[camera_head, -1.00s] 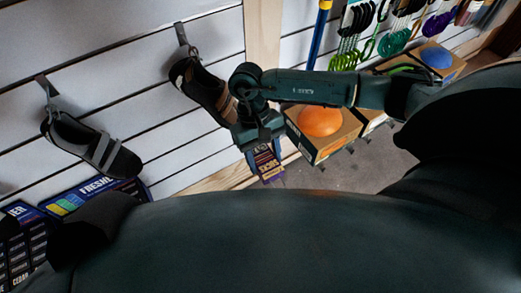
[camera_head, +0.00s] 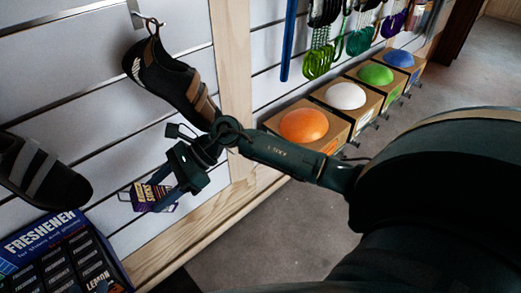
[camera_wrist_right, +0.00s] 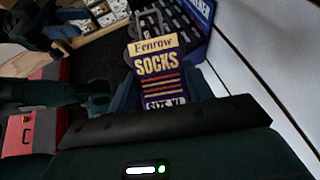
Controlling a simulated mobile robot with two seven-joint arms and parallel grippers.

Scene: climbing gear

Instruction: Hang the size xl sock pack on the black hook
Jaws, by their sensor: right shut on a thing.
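The purple and yellow sock pack (camera_wrist_right: 160,72) reads "Fenrow SOCKS" and "SIZE XL" in the right wrist view. My right gripper (camera_wrist_right: 159,92) is shut on it, with a finger on each side. In the head view the right gripper (camera_head: 172,181) holds the pack (camera_head: 146,196) in front of the slatted wall, below a hanging sandal. The gripper hides part of the pack. I cannot pick out the black hook in either view. A dark arm end (camera_wrist_right: 95,98), likely my left gripper, shows at left in the right wrist view; its fingers are unclear.
A sandal (camera_head: 165,75) hangs from a wall hook (camera_head: 148,20), and another sandal (camera_head: 45,172) is at the left. A freshener display (camera_head: 65,255) stands lower left. Boxes with coloured domes, such as the orange one (camera_head: 304,125), line the right. The floor (camera_head: 290,225) below is clear.

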